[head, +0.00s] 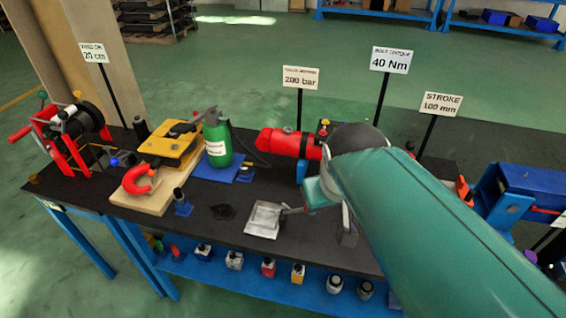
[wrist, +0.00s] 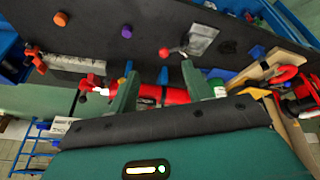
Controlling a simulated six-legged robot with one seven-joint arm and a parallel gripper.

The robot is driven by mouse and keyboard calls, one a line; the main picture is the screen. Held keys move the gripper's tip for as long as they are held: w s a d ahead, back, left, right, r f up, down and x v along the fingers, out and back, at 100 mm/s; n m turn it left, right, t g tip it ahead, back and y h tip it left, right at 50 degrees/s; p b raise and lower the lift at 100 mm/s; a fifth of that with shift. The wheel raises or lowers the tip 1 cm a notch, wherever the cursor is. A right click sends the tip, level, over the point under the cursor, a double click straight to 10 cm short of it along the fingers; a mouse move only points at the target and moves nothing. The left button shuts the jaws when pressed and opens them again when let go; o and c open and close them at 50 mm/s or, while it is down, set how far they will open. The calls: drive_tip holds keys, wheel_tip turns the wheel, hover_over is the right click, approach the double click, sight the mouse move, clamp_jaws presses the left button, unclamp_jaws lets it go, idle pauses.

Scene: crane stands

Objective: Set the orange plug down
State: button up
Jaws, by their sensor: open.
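An orange plug (wrist: 61,18) sits on the dark bench top (wrist: 95,22) in the wrist view, left of a purple plug (wrist: 126,31). The orange plug does not show in the head view, where my arm covers that part of the bench. My gripper (wrist: 158,67) is open, its two green fingers apart with nothing held between them. The orange plug is clear of both fingers. A red ball knob (wrist: 163,52) shows beyond the gap between the fingertips.
A silver tray (head: 264,219) lies near the bench's front edge. A red cylinder (head: 285,142), a green bottle (head: 217,140) and a yellow block on a wooden board (head: 143,197) stand to the left of my arm. A blue vise-like unit (head: 505,200) is at the right.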

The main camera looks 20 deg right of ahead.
drive_tip(key=shift+t+y, duration=0.6)
drive_tip(key=s+a, duration=0.2)
drive_tip(key=a, duration=0.1)
drive_tip(key=s+a, duration=0.1)
drive_tip(key=shift+a+r, duration=0.25)
drive_tip(key=shift+a, duration=0.15)
idle(0.4)
